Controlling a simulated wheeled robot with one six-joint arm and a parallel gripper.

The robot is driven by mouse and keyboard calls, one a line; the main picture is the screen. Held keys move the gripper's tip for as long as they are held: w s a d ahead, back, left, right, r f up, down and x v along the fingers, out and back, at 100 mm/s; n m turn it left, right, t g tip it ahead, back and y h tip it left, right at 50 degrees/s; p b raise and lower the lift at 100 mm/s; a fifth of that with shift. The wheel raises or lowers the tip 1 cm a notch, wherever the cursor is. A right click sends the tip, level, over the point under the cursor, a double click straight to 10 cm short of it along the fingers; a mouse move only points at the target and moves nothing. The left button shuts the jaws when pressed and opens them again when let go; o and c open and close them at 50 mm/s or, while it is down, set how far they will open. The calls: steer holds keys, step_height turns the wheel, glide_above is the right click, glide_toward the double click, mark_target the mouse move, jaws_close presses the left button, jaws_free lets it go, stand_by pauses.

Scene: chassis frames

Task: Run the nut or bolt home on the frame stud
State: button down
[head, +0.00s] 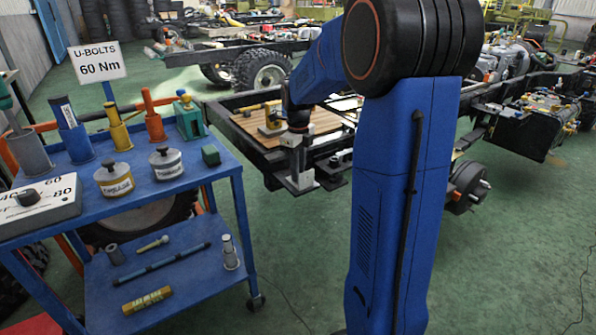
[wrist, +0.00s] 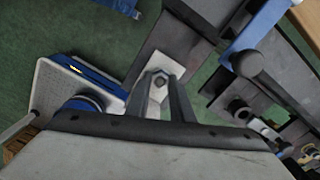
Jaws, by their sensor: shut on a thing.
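My gripper (head: 298,160) points down over the near end of the black chassis frame (head: 262,155) in the head view. In the wrist view its two fingers (wrist: 161,88) are shut on a small grey hex nut or bolt head (wrist: 160,78). A flat grey plate (wrist: 178,45) lies behind the fingertips. In the head view a grey block or plate (head: 299,186) shows directly beneath the gripper. I cannot make out a stud or its thread under the held piece, nor whether they touch.
A blue tool cart (head: 200,172) stands left, with tools, two tins and a dial box (head: 40,205) on top. Its sign (head: 97,62) reads "U-BOLTS 60 Nm". Tools lie on its lower shelf. A wooden board (head: 325,122) rests on the frame. Green floor (head: 520,230) is clear at right.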

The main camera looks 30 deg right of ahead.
steer(key=m, duration=0.4)
steer(key=shift+m, duration=0.4)
steer(key=c, duration=1.5)
jaws_free()
steer(key=shift+c, duration=0.9)
